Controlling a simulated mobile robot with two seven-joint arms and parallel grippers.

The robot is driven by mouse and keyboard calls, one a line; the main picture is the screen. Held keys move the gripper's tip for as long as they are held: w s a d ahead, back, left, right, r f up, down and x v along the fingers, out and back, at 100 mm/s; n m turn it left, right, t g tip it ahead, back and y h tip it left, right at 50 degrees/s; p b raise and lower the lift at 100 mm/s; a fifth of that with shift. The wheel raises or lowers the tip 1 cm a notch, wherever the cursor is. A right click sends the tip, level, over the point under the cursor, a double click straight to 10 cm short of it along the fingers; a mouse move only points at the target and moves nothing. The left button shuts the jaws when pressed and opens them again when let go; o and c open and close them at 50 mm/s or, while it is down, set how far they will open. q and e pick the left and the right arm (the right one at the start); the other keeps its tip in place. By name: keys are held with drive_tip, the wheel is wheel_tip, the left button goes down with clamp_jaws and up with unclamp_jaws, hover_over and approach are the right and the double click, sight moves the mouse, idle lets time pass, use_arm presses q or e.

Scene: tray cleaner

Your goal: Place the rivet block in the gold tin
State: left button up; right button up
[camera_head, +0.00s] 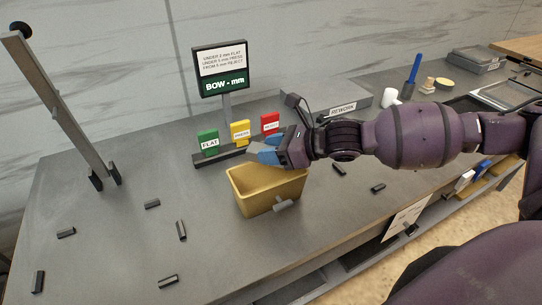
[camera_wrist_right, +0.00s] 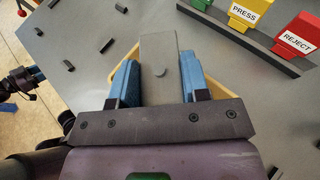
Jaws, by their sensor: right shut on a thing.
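The rivet block is a grey flat block with a small round rivet on its face, seen in the right wrist view (camera_wrist_right: 159,52). In the head view it shows as a small grey shape (camera_head: 258,149). My right gripper (camera_head: 266,152) is shut on it, with a blue finger at each side. The gold tin (camera_head: 268,198) stands on the bench directly below, open at the top. The gripper and block are over its far rim. Its yellow edge shows partly behind the fingers in the wrist view. My left gripper seems to show at the wrist view's left edge (camera_wrist_right: 22,86), its jaws unclear.
Behind the tin, a dark rail holds green FLAT (camera_head: 208,141), yellow PRESS (camera_head: 240,132) and red REJECT (camera_head: 270,122) signs. A display reading BOW - mm (camera_head: 222,70) stands behind. Several dark bars lie around the bench. A grey REWORK box (camera_head: 343,101) stands farther right.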

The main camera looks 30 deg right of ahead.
use_arm(q)
drive_tip(key=shift+w, duration=0.1)
use_arm(e)
drive_tip(key=shift+f, duration=1)
use_arm(q)
drive_tip(key=shift+f+b, duration=0.2)
drive_tip(key=shift+b, duration=0.15)
use_arm(e)
drive_tip(key=shift+f, duration=0.65)
use_arm(q)
drive_tip(key=shift+w, duration=0.1)
use_arm(e)
drive_tip(key=o, duration=1)
drive_tip(key=shift+r, duration=0.1)
drive_tip(key=shift+r+p, duration=0.35)
drive_tip(key=shift+r, duration=0.3)
use_arm(q)
drive_tip(key=shift+w+r+p, duration=0.2)
drive_tip(key=shift+r+p, duration=0.3)
drive_tip(key=shift+r, duration=0.35)
drive_tip(key=shift+w+r+p, duration=0.15)
drive_tip(key=shift+r+p, duration=0.35)
drive_tip(key=shift+r, duration=0.35)
use_arm(e)
drive_tip(key=v, duration=1.2)
